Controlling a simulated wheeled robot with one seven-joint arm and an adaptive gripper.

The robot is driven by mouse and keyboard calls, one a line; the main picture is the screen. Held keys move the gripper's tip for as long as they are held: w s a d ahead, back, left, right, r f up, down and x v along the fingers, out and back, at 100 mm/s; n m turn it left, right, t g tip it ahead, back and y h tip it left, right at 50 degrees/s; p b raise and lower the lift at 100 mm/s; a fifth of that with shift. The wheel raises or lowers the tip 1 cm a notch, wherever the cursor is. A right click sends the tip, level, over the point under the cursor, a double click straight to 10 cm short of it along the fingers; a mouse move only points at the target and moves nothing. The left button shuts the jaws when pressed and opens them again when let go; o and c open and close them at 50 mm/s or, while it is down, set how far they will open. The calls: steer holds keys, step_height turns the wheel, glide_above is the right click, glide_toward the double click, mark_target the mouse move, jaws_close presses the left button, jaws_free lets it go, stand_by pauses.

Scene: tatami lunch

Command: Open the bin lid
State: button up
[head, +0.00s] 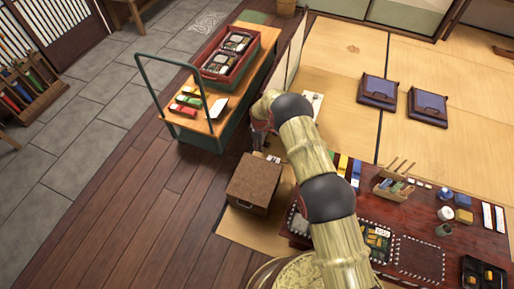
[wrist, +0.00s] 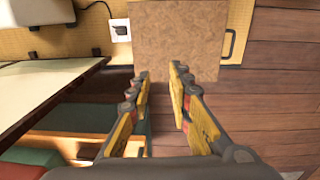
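The bin is a brown box (head: 250,200) with a flat, mottled brown lid (head: 260,178); it stands on the floor in the middle of the head view. The lid lies flat and looks closed. In the wrist view the lid (wrist: 178,35) fills the top centre, with a dark handle (wrist: 230,43) at its right edge. My gripper (wrist: 160,71) is open and empty, its fingertips pointing toward the lid's near edge. In the head view my gripper (head: 260,142) is partly hidden by my arm, just beyond the bin.
A green-framed cart (head: 205,125) with a red crate (head: 212,72) and a wooden top stands behind the bin. A low dark red table (head: 465,235) with lunch boxes is at right. Wooden floor (head: 165,215) left of the bin is clear.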

steer(key=shift+o, duration=0.6)
steer(key=shift+w+d+f, duration=0.1)
steer(key=shift+w, duration=0.05)
steer(key=shift+a+r, duration=0.25)
step_height(320, 180, up, 12)
steer(key=shift+s+f, duration=0.15)
steer(key=shift+s, duration=0.25)
